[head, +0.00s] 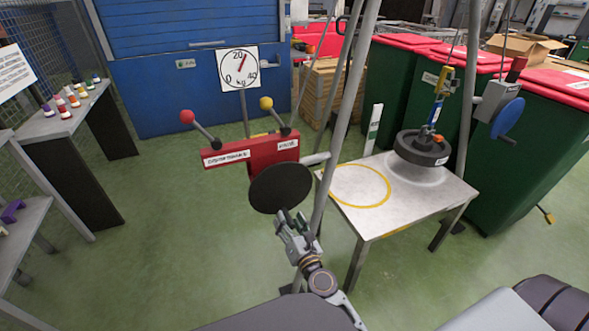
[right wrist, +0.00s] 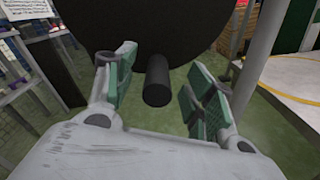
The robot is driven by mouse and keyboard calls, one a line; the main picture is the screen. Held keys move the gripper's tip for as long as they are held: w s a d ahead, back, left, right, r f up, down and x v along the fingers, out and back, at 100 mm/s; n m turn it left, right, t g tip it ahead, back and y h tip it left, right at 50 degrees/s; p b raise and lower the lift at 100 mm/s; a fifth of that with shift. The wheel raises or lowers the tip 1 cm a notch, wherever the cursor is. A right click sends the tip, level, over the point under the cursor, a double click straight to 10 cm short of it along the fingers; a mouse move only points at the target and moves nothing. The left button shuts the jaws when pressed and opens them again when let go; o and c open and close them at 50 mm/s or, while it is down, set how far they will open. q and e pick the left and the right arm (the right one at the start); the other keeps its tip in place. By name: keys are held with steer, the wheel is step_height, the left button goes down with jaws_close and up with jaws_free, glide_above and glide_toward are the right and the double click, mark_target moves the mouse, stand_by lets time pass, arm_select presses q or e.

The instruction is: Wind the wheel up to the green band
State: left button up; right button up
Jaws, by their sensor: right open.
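A dark grey wheel (head: 422,148) hangs from a yellow and blue hook (head: 440,95) over the right part of a metal table (head: 410,205). A white post with a green band (head: 374,130) stands behind the table. A black disc (head: 280,188) sits on the front of a red box (head: 250,152). My right gripper (head: 291,228) is open just below this disc. In the right wrist view, the disc's short black handle (right wrist: 157,80) shows between the spread fingers (right wrist: 162,92), apart from both in the picture. My left gripper is not in view.
A dial (head: 238,69) with a red needle stands behind the red box. Red-knobbed (head: 188,117) and yellow-knobbed (head: 266,103) levers rise from the box. A grey pole (head: 338,130) stands close right of the disc. A winch with a blue disc (head: 507,118) is at the right.

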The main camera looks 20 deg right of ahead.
steer(key=shift+a+r, duration=0.1)
steer(key=shift+a, duration=0.2)
